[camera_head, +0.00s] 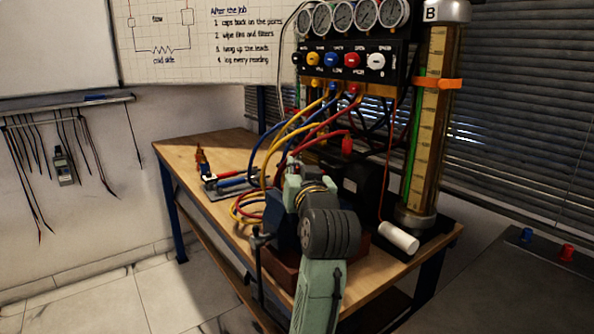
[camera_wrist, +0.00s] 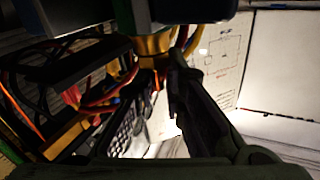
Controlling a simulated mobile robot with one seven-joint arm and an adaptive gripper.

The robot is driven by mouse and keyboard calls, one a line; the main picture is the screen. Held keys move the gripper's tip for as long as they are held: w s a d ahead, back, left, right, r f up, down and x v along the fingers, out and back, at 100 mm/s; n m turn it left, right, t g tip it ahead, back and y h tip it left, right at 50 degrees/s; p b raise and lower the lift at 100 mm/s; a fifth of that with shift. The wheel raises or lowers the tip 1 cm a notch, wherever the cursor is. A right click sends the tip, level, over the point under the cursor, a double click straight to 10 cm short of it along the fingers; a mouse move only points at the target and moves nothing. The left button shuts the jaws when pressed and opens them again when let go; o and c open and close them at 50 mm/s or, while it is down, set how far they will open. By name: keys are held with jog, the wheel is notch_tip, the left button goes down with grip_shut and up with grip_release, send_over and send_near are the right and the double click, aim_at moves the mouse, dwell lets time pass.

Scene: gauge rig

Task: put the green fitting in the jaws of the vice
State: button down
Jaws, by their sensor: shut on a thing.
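A blue vice (camera_head: 278,218) stands near the front of the bench, with a dark handle at its left; my arm covers much of it. In the head view my gripper is hidden by my own wrist and arm. In the wrist view a dark finger of my gripper (camera_wrist: 172,62) reaches up beside a brass-coloured piece (camera_wrist: 153,44). The gripper is shut on this piece, just below a dark blue block at the top edge. No separate green fitting is recognisable.
The gauge panel (camera_head: 350,60), with yellow, blue and red hoses, stands behind my arm. A tall sight tube (camera_head: 432,130) is at the right. A white cylinder (camera_head: 398,238) lies near the right bench edge. A grey tray (camera_head: 222,192) lies left. The bench's far left is clear.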

jog(key=shift+f, duration=0.1)
jog(key=c, duration=1.7)
grip_release()
jog(key=shift+o, duration=0.2)
